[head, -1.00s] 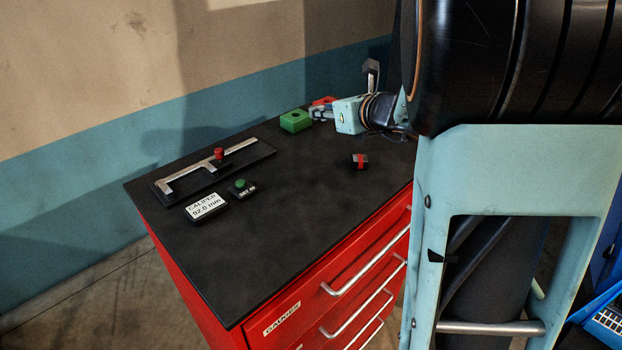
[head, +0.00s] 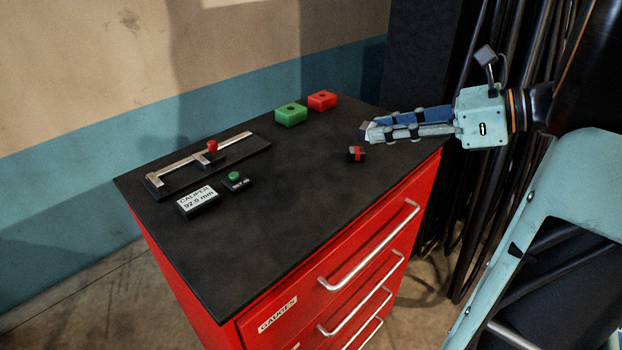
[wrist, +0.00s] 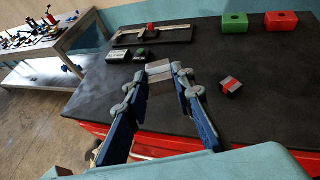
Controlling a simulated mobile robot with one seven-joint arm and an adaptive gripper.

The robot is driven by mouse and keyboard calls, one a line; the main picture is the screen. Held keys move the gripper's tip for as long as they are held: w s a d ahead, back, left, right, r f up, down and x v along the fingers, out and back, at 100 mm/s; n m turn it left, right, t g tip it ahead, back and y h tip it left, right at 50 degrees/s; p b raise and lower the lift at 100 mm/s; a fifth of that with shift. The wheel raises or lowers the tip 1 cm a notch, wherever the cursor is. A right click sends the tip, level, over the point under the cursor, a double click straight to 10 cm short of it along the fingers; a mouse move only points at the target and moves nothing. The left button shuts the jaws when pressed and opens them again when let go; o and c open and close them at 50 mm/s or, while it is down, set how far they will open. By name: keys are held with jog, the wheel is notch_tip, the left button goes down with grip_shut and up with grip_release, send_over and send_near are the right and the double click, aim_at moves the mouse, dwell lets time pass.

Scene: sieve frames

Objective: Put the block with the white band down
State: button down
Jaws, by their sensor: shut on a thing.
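My gripper (head: 372,132) reaches in from the right over the black cabinet top (head: 262,240). In the wrist view my gripper (wrist: 160,72) is shut on a small grey block (wrist: 158,68) with a pale band across it. The held block also shows at the fingertips in the head view (head: 364,129). It appears to be above the top, but its exact height is hard to tell. A similar dark block with a red band (head: 356,153) sits on the top just in front of the fingertips, apart from the held block; in the wrist view it lies to their right (wrist: 230,86).
A green block (head: 291,114) and a red block (head: 322,100), each with a hole, stand at the back. A caliper (head: 208,160), its readout (head: 198,201) and a green button box (head: 236,182) are at the left. The front middle of the top is clear.

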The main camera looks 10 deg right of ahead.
jog(key=s, duration=0.3)
send_over(326, 186)
jog(key=f, duration=0.9)
jog(key=shift+s+d+f, duration=0.1)
jog(key=shift+s+d, duration=0.3)
jog(key=shift+w+a+f, duration=0.15)
jog(key=shift+a+f, duration=0.05)
jog(key=shift+f, duration=0.15)
jog(key=shift+w+a+f+b, duration=0.1)
jog(key=shift+f+b, duration=0.05)
jog(key=shift+f, duration=0.75)
jog(key=shift+w+a+f+b, duration=0.1)
jog(key=shift+f+b, duration=0.05)
jog(key=shift+f, duration=0.7)
jog(key=shift+f, duration=0.15)
jog(key=shift+f, duration=0.1)
jog(key=c, duration=1.7)
grip_release()
jog(key=shift+o, duration=0.2)
